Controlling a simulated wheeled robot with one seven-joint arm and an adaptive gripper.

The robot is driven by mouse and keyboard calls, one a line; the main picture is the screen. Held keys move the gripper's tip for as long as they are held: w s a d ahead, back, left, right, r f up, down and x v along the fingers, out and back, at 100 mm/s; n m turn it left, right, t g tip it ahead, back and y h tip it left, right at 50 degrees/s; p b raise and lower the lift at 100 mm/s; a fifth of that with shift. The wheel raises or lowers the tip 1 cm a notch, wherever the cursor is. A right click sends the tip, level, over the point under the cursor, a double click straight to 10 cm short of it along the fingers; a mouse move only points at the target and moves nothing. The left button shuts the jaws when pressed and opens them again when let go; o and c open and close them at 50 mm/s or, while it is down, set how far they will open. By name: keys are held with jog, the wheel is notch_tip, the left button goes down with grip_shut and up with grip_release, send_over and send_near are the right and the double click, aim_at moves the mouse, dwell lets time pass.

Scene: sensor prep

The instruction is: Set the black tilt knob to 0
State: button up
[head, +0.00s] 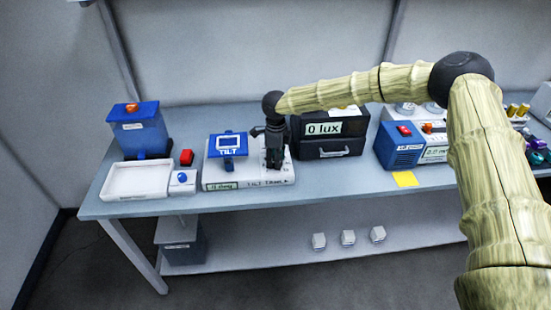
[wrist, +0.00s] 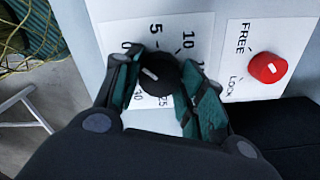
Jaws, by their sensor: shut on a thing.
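The black tilt knob (wrist: 158,75) sits on a white dial plate (wrist: 190,28) in the wrist view, with a pale pointer line on its face. My gripper (wrist: 157,82) is shut on the knob, one green-padded finger on each side. The marks 0, 5 and 10 show around it, and 25 shows below. Part of the scale is hidden by the fingers. In the head view my gripper (head: 274,160) points down onto the white tilt unit (head: 222,172), and the knob is hidden there. A blue TILT platform (head: 228,145) stands on the unit's left part.
A red FREE/LOCK knob (wrist: 268,67) is close to the right finger. A black lux box (head: 340,148) stands right of the unit.

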jog(key=o, duration=1.1)
jog(key=shift+d, duration=0.1)
jog(key=shift+r, duration=0.1)
notch_tip(320, 180, up, 12)
jog(key=shift+f, duration=0.1)
